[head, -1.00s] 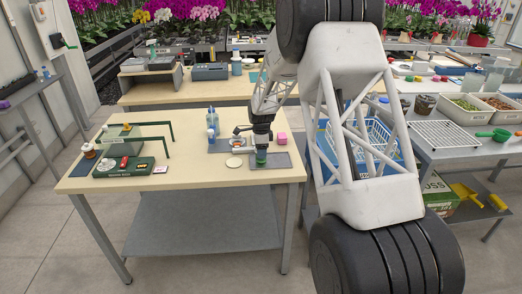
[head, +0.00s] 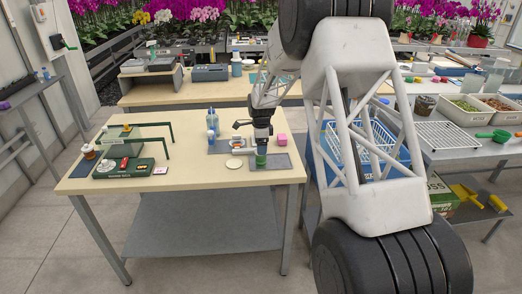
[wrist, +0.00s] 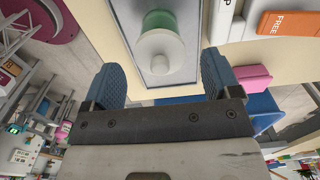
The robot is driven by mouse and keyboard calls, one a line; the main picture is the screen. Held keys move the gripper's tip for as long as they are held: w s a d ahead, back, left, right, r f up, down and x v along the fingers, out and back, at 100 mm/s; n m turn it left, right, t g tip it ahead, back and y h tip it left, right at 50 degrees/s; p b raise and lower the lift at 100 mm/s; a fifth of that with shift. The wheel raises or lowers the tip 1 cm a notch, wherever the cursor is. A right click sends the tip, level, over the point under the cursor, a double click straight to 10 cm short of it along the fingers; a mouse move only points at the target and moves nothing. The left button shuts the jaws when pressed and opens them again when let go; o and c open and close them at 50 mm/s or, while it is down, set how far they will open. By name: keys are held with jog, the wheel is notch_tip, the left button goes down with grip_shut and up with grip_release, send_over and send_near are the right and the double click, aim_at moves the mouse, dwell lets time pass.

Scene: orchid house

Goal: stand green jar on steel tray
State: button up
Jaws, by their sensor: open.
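The green jar (head: 261,162) stands upright on the dark grey steel tray (head: 281,163) at the right end of the near bench. In the wrist view the jar's pale lid and green body (wrist: 158,20) show over the tray (wrist: 128,12). My gripper (head: 261,151) is just above the jar in the head view. In the wrist view its two blue fingers are wide apart, and my gripper (wrist: 161,78) is open with nothing between the fingertips. The jar sits just beyond the fingertips, apart from both.
A pink cube (head: 282,140) stands behind the tray. A cream disc (head: 234,164) and a blue bottle (head: 212,121) are to its left. A green box (head: 123,169) and a low green-legged stand (head: 168,133) are at the left. The bench's front middle is clear.

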notch_tip(320, 180, up, 9)
dwell(0.4)
dwell(0.4)
jog(key=shift+s+r, duration=0.1)
jog(key=shift+r, duration=0.05)
jog(key=s+d+r+n, duration=0.25)
jog(key=s+r, duration=0.25)
jog(key=s, duration=0.4)
jog(key=s+d+r+n+t, duration=0.1)
jog(key=s+d+r+n, duration=0.15)
jog(key=s+r, duration=0.45)
jog(key=s+d+r+n, duration=0.1)
jog(key=s+r+n, duration=0.2)
jog(key=s, duration=0.8)
jog(key=s+d+f+n, duration=0.1)
jog(key=s+n, duration=0.4)
jog(key=s, duration=1.1)
jog(key=s+d+f+n+t, duration=0.1)
jog(key=s+n, duration=0.3)
jog(key=s, duration=1.2)
jog(key=shift+s+d+n+t, duration=0.15)
jog(key=shift+d+n+t, duration=0.2)
jog(key=shift+d, duration=0.35)
